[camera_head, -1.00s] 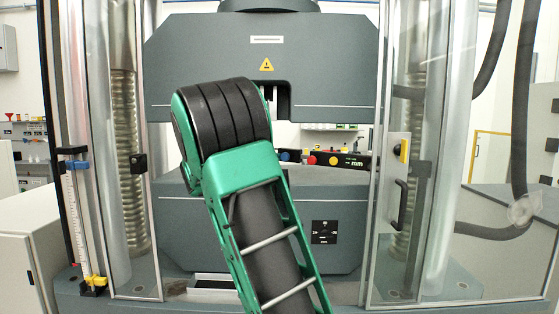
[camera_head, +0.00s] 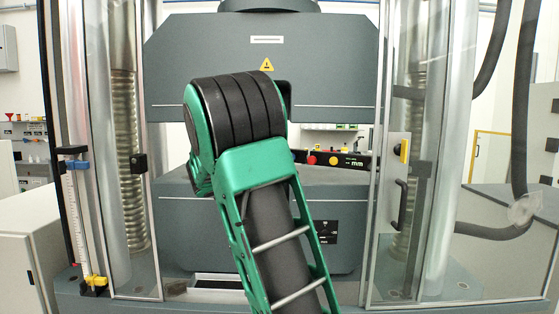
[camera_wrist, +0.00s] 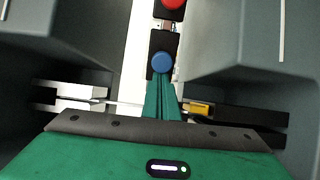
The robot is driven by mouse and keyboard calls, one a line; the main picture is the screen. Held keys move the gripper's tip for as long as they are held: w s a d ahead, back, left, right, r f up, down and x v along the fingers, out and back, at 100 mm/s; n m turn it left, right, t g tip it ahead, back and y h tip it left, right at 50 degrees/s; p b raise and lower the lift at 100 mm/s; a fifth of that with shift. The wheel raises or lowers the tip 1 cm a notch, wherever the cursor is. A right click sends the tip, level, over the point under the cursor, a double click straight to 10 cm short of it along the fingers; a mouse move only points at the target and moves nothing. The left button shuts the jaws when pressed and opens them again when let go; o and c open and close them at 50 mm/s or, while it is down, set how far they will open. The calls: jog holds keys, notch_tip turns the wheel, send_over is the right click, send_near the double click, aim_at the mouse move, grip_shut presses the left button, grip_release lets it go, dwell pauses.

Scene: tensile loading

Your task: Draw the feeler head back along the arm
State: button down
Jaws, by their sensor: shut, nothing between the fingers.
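My gripper (camera_wrist: 161,82) shows in the wrist view as two green fingers lying together, shut and empty. Close to the right of the fingers is a small yellow piece (camera_wrist: 199,107), which looks like the feeler head, on a dark arm (camera_wrist: 245,120) running right. I cannot tell whether the fingers touch it. A thin light rod (camera_wrist: 125,103) lies to the left of the fingers, beside a silver forked part (camera_wrist: 70,95). In the head view my arm hides the gripper and these small parts.
Dark grey machine blocks flank the gap, the upper block (camera_head: 330,60) above and the lower one (camera_head: 180,225) below. A control box (camera_head: 340,161) with knobs stands behind; its blue knob (camera_wrist: 160,62) lies just beyond my fingertips. A clear door (camera_head: 385,240) stands at right.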

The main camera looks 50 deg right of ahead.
jog(key=shift+s+d, duration=0.25)
jog(key=shift+s, duration=0.7)
dwell(0.3)
jog(key=shift+w, duration=0.1)
jog(key=w+v, duration=0.1)
jog(key=v, duration=0.7)
jog(key=shift+a, duration=0.2)
dwell(0.8)
jog(key=shift+w, duration=0.1)
dwell(0.3)
